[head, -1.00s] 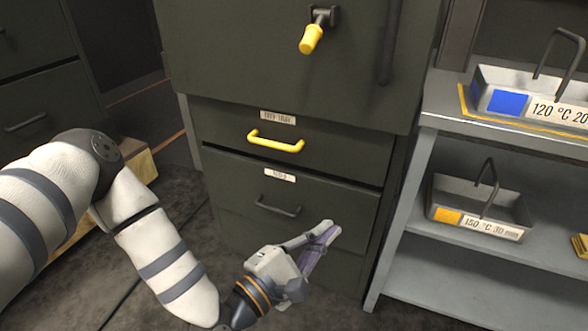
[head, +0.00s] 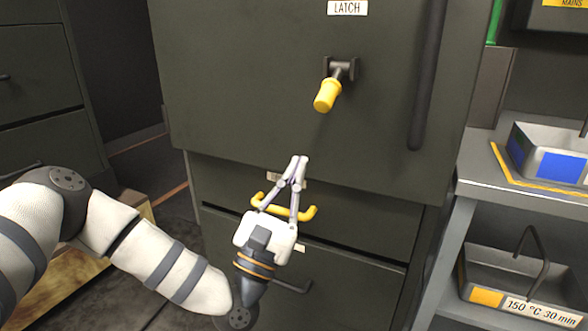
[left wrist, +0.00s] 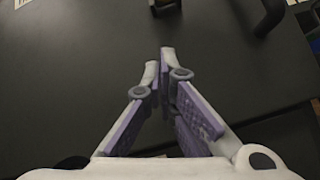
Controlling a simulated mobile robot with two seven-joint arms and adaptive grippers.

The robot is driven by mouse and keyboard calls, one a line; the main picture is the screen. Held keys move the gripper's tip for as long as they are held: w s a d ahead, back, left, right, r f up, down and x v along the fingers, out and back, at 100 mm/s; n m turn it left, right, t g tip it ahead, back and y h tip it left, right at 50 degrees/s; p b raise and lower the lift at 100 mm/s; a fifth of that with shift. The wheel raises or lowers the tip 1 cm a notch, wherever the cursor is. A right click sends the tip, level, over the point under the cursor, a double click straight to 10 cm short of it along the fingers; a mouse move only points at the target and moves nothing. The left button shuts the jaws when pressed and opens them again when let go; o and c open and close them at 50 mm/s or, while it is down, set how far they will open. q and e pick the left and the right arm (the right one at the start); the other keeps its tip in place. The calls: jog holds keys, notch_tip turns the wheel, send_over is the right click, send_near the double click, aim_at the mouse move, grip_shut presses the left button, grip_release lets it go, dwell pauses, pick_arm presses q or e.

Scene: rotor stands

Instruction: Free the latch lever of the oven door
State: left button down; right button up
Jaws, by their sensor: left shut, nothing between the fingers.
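The latch lever (head: 328,94) has a yellow grip on a dark pivot and hangs down, slightly tilted, on the dark oven door (head: 250,70). A white label reading LATCH (head: 347,8) is above it. My left gripper (head: 300,160) is shut and empty, pointing up, below and a little left of the lever and apart from it. In the left wrist view the closed fingertips (left wrist: 165,55) are in front of the dark door, and a dark part of the latch (left wrist: 165,5) shows at the top edge. My right gripper is out of view.
A yellow drawer handle (head: 311,213) is partly hidden behind my left gripper. A long dark vertical handle (head: 427,80) is on the door right of the lever. A grey shelf (head: 470,165) with trays stands at the right. The door face around the lever is clear.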

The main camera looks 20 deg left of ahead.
aim_at(332, 86)
pick_arm(q)
notch_tip(332, 86, up, 7)
jog(key=w+d+p, duration=0.1)
jog(key=w+p, duration=0.1)
jog(key=shift+w+d+r, duration=0.2)
jog(key=shift+w+d, duration=0.2)
